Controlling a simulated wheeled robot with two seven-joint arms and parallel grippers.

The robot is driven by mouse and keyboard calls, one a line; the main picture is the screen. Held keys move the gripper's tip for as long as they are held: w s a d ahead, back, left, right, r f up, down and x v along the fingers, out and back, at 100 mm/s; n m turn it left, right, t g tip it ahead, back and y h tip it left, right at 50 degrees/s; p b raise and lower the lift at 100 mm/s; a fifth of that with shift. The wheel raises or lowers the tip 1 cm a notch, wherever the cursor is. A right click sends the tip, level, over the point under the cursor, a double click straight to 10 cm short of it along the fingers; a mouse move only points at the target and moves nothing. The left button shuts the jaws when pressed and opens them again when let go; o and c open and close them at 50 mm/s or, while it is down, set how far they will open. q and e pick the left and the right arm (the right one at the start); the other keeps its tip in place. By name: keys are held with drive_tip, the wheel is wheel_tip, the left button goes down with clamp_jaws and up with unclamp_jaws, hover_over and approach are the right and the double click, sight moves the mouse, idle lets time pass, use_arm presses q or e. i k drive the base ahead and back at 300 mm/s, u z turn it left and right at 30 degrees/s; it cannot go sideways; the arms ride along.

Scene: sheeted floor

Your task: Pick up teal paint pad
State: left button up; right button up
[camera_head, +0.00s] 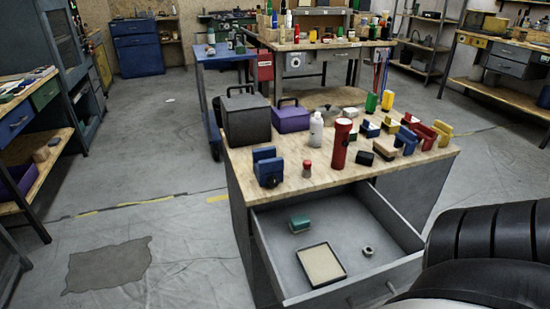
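The teal paint pad (299,222) is a small block with a teal upper part and a paler base. It lies inside the open grey drawer (290,268), near the drawer's back left, below the front edge of the workbench top. No gripper is near it and nothing visibly covers it. Neither of my grippers shows in the head view.
The workbench (240,158) holds a red flashlight (341,143), a blue vise-like block (267,167) and several colored blocks. A dark-framed tray (321,265) and a small ring (368,251) share the drawer. Floor to the left is mostly clear; a black ridged form fills the lower right.

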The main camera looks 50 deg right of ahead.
sight(299, 223)
drive_tip(key=i, duration=2.35)
drive_tip(key=z, duration=3.1)
drive_tip(key=i, duration=0.5)
drive_tip(key=u, duration=0.05)
